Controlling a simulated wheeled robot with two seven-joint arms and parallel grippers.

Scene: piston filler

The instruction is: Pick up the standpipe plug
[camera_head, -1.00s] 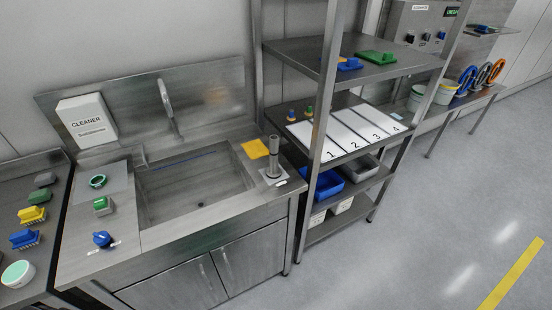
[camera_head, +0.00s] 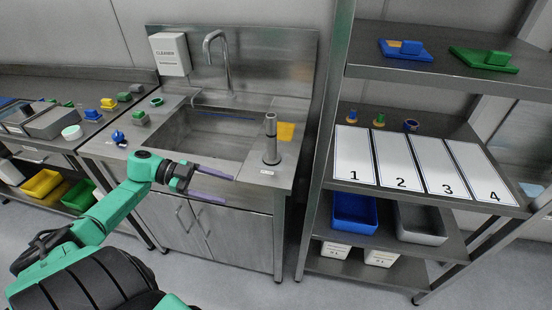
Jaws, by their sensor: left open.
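The standpipe plug (camera_head: 271,140) appears to be the grey upright cylinder with a narrower top. It stands on the steel counter to the right of the sink basin (camera_head: 207,135). My left gripper (camera_head: 229,189) is in front of the sink unit, with its two long fingers spread apart and pointing right. It is empty, and its fingertips are left of and lower in the picture than the plug, apart from it. My right gripper is not in view.
A tap (camera_head: 217,55) rises behind the basin. The steel shelf rack (camera_head: 345,95) stands close on the right, with numbered white panels (camera_head: 400,160) on it. Floor is clear in front.

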